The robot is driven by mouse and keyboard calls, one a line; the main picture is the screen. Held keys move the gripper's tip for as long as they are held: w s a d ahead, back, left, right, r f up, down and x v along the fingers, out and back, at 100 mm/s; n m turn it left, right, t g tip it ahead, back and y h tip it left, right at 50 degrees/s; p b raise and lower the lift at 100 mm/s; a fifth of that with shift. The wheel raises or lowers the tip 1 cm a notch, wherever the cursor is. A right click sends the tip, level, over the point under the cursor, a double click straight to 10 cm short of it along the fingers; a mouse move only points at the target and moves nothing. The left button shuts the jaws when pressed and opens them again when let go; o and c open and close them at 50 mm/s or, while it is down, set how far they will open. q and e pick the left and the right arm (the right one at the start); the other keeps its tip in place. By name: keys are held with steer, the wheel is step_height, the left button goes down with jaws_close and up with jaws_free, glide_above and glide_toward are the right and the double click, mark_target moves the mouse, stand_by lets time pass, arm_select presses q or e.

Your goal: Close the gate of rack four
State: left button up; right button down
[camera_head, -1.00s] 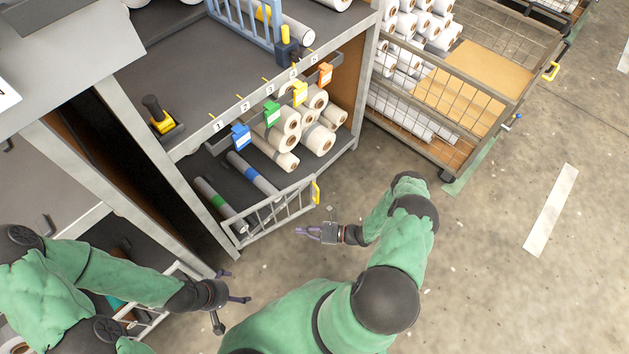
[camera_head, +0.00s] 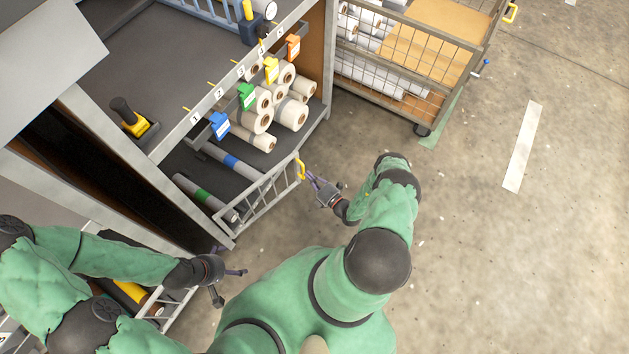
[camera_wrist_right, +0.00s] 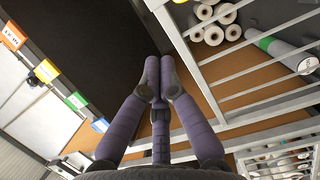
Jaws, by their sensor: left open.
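A grey barred gate (camera_head: 262,206) with a yellow handle (camera_head: 301,168) is at the lower shelf of the roll rack. It spans the left part of the front and appears swung out at an angle; the right part is uncovered. I cannot read a rack number on it. Its bars seem to show at the right of the right wrist view (camera_wrist_right: 262,62). My right gripper (camera_head: 312,181) is just outside the handle; contact is unclear. Its purple fingertips (camera_wrist_right: 160,75) are together in the wrist view, with nothing visible between them. My left gripper (camera_head: 234,284) is open and empty, lower left.
A wire cart (camera_head: 400,75) of white rolls stands at the upper right. Another low barred frame is at the lower left. The floor (camera_head: 480,250) on the right is clear.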

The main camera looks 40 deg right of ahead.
arm_select(q)
step_height(320, 180, down, 2)
steer(key=shift+f+b, duration=0.1)
steer(key=shift+b, duration=0.85)
arm_select(e)
steer(key=w+a, duration=0.1)
steer(key=w, duration=0.8)
steer(key=shift+a, duration=0.15)
